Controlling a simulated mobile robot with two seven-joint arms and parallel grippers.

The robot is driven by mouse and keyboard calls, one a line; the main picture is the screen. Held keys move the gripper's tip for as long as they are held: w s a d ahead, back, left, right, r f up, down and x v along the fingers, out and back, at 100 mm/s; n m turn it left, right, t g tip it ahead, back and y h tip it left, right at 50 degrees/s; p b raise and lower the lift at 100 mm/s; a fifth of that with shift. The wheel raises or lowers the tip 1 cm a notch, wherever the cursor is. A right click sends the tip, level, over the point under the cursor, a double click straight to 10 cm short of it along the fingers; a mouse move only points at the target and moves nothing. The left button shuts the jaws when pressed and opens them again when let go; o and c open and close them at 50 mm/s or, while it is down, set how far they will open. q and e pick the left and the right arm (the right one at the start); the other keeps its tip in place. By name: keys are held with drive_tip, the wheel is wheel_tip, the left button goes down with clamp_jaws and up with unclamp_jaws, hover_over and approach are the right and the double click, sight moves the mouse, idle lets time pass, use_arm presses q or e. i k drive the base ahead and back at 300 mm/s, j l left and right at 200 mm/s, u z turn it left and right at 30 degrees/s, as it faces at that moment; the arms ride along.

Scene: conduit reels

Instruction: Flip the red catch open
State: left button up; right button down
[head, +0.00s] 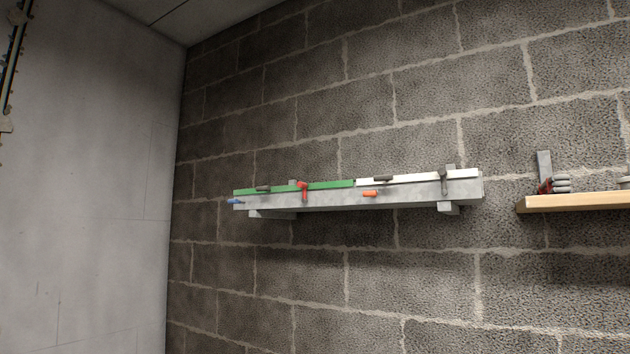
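The red catch (304,192) is on the front of a long grey box (335,199) on the block wall. It stands upright, its top end at the front edge of the green lid (330,185) and its lower part against the grey front. At this size I cannot tell whether it is latched. The green lid looks shut and has a dark handle (263,188). Neither of my grippers is in view.
A white lid (430,178) covers the box's right part. An orange catch (370,194) and a blue catch (236,201) lie sideways; a grey catch (443,183) stands upright. A wooden shelf (580,203) is at right. The space before the box looks clear.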

sight(302, 185)
drive_tip(key=i+j+z, duration=0.2)
drive_tip(key=i+j, duration=0.2)
drive_tip(key=i+j+z, duration=0.15)
drive_tip(key=i+j, duration=0.2)
drive_tip(key=j, duration=0.15)
drive_tip(key=i+j+z, duration=0.2)
drive_tip(key=i+j, duration=0.15)
drive_tip(key=j, duration=0.2)
